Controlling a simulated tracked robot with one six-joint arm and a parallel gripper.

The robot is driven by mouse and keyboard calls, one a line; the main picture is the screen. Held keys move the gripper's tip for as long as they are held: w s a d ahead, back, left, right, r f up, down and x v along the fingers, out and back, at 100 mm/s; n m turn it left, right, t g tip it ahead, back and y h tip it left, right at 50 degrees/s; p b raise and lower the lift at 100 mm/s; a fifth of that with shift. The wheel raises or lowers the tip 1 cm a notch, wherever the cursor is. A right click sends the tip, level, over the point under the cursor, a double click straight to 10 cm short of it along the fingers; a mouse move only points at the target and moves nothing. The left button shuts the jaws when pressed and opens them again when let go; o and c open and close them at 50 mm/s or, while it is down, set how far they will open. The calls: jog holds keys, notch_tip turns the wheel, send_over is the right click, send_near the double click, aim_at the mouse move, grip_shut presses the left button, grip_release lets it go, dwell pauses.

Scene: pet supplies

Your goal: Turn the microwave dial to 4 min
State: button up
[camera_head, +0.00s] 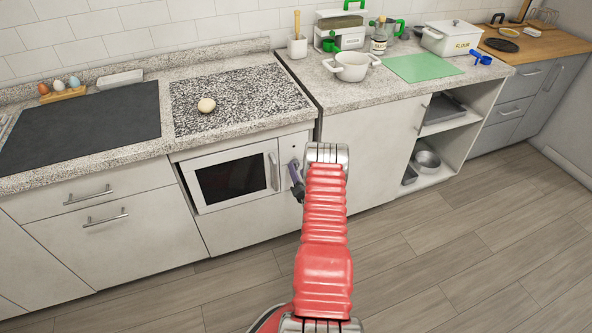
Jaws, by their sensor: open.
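The microwave (189,175) is built into the white cabinet under the counter, with a dark window and a vertical handle (273,172) on the right of its door. The door looks shut. Its pale control panel (288,148) is to the right of the handle. The dial's setting is too small to read, and my gripper partly covers the panel. My gripper (296,180) is open, in front of the panel's lower part, at the end of my red arm. I cannot tell whether it touches the dial.
A white pot (351,66) and a green mat (422,67) are on the right counter. Open shelves (437,127) hold metal bowls. The wooden floor in front is clear.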

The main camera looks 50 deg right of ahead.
jog(key=shift+x, duration=1.2)
